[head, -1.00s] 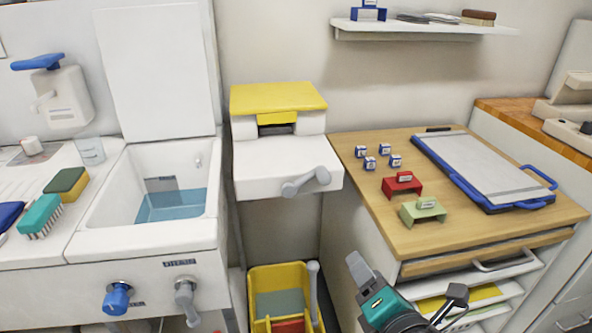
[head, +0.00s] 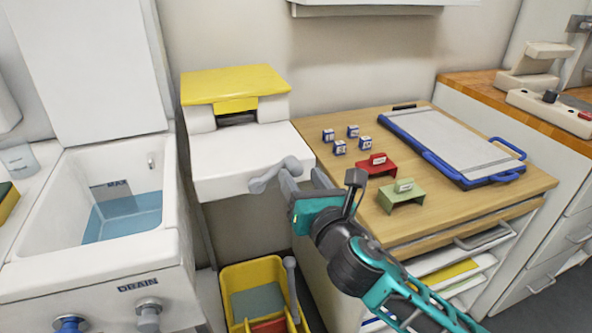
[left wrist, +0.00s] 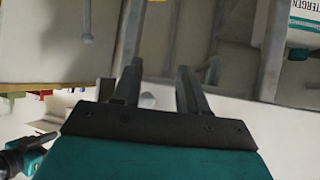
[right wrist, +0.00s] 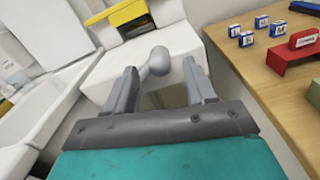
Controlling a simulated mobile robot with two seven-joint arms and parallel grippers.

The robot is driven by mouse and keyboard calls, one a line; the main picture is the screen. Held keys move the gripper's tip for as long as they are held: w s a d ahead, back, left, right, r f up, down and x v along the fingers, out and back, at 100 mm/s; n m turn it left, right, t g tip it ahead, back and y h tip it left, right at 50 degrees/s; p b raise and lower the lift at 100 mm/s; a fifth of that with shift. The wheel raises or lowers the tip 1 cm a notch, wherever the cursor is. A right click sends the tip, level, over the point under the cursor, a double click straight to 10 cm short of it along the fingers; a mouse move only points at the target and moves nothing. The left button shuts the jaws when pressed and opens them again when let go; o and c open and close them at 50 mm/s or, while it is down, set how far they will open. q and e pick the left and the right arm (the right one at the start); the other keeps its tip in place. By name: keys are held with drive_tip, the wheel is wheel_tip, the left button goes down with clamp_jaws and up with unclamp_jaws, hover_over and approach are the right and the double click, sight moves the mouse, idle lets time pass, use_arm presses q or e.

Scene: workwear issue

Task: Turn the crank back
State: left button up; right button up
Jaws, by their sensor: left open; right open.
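The grey crank (head: 274,176) sits on the front of a white machine (head: 240,160) with a yellow top. Its arm slants up to the right in the head view. My right gripper (head: 305,183) is open, its fingers pointing at the crank's right end. In the right wrist view, the crank's rounded grey end (right wrist: 157,62) shows between and just beyond the open fingertips (right wrist: 160,75); I cannot tell whether they touch. My left gripper (left wrist: 158,80) is open and empty in its own wrist view, and is out of the head view.
A wooden-topped cabinet (head: 440,220) stands right of the machine, holding a red stand (head: 378,165), a green stand (head: 402,195), small blue-white blocks and a blue-framed board (head: 450,145). A sink (head: 60,240) with water is at left. A yellow bin (head: 255,275) stands below the crank.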

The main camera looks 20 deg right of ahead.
sight(299, 174)
drive_tip(key=shift+w+a, duration=0.1)
drive_tip(key=shift+w, duration=1.75)
drive_tip(key=shift+c, duration=0.5)
clamp_jaws()
